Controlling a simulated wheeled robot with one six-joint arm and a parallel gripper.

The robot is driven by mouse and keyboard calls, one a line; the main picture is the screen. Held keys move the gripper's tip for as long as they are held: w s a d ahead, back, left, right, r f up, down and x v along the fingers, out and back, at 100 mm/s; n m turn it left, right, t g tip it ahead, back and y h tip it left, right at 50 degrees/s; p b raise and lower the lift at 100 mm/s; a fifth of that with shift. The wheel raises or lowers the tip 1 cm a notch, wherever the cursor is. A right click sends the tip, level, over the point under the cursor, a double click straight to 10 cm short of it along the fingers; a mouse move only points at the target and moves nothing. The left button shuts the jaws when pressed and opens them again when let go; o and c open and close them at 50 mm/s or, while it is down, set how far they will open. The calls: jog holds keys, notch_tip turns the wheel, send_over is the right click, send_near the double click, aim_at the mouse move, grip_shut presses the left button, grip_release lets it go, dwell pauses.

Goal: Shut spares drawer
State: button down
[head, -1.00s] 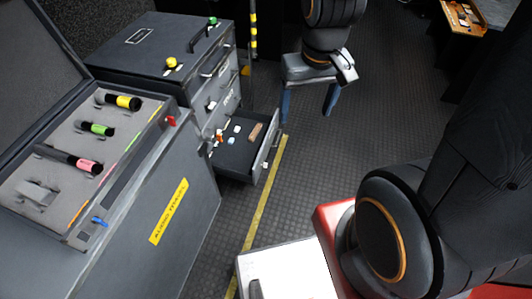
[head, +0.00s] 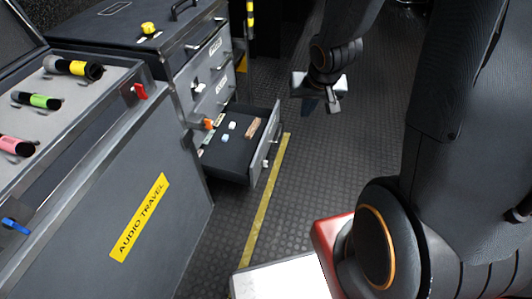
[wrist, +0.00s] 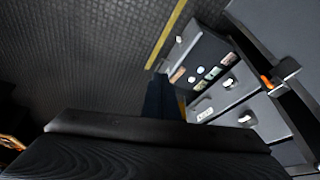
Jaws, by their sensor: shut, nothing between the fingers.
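The spares drawer (head: 268,145) is the low drawer of the dark grey cabinet and stands pulled open. Its front panel is out over the floor, and several small parts lie inside. The open drawer also shows in the wrist view (wrist: 180,50), at the upper middle right. My gripper (head: 325,105) is right of the drawer and apart from it, pointing down, shut and empty. Its dark fingers show together at the centre of the wrist view (wrist: 158,95).
Closed drawers (head: 216,88) sit above the open one. The Audio Travel case (head: 150,200) stands at the left, holding several coloured cylinders. A yellow floor line (head: 262,205) runs beside the drawer. The dark floor (head: 300,165) right of it is clear.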

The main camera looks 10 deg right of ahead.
jog(key=w+f+m+t+y+b, duration=0.1)
jog(key=w+f+b, duration=0.3)
jog(key=f+b, duration=0.3)
jog(key=w+f+b, duration=0.3)
jog(key=f+b, duration=0.2)
jog(key=f, duration=0.4)
jog(key=m+t+y+b, duration=0.1)
jog(key=y+b, duration=0.1)
jog(key=b, duration=1.4)
send_near(263, 148)
jog(key=shift+a+x, duration=0.2)
jog(key=shift+x, duration=1.45)
